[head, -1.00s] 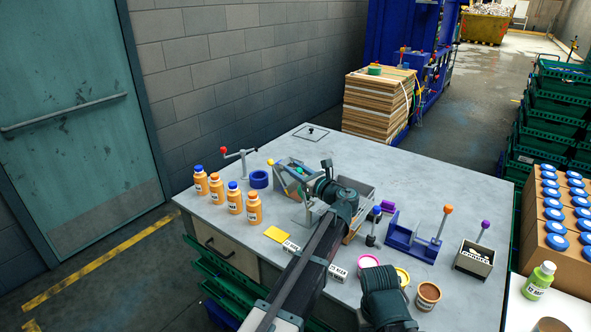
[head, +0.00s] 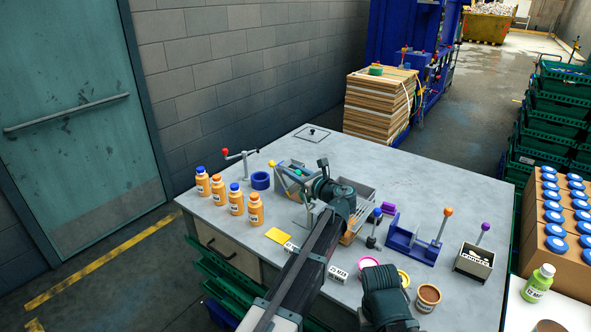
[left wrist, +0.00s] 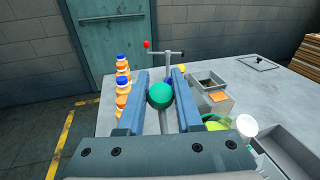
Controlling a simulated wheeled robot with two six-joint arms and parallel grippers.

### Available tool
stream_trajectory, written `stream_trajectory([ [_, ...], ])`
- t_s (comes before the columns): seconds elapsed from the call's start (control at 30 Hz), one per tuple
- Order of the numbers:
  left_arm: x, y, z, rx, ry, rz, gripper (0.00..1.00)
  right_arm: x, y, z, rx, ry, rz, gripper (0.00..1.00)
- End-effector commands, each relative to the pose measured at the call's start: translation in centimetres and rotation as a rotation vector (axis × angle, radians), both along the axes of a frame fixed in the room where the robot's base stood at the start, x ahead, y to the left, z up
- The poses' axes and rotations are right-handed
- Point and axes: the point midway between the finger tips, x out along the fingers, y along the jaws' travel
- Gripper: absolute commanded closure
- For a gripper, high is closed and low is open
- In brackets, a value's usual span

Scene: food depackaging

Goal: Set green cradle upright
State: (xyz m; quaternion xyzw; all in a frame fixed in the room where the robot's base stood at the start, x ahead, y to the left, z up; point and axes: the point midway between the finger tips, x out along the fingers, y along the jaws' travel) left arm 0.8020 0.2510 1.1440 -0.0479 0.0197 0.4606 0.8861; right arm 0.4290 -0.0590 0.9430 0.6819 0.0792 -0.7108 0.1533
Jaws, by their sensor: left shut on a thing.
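My left gripper (head: 292,172) is shut on a green ball-shaped knob (left wrist: 160,95) at the back left of the grey table. In the left wrist view the knob sits between the two blue-grey fingers, with a grey stem below it. The knob also shows small in the head view (head: 300,171). The body of the green cradle is mostly hidden by my arm and gripper, so I cannot tell its tilt. A lime-green rounded part (left wrist: 214,122) shows right of the fingers, beside a white ball (left wrist: 246,125).
Several orange bottles (head: 236,200) stand at the table's left edge. A red-knobbed lever stand (head: 242,158) and a blue ring (head: 260,180) are close to the left gripper. Grey bins (left wrist: 208,82) are to its right. A blue cradle (head: 410,243) stands at right.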

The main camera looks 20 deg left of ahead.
Motion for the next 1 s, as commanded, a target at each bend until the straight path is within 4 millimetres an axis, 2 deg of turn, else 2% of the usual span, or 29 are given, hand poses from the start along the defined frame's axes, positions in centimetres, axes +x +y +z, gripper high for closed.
stream_trajectory([
  [0.03,0.7,-0.1,0.5,-0.012,0.005,-0.013,1.00,0.0,0.0,0.8,0.000,0.000,0.000,0.50],
  [0.4,1.5,2.0,-0.9,-0.188,0.066,-0.013,1.00,0.0,0.0,3.2,0.000,0.000,0.000,0.50],
  [1.0,2.4,4.4,-3.8,-0.438,0.156,-0.013,1.00,0.0,0.0,5.5,0.000,0.000,0.001,0.50],
])
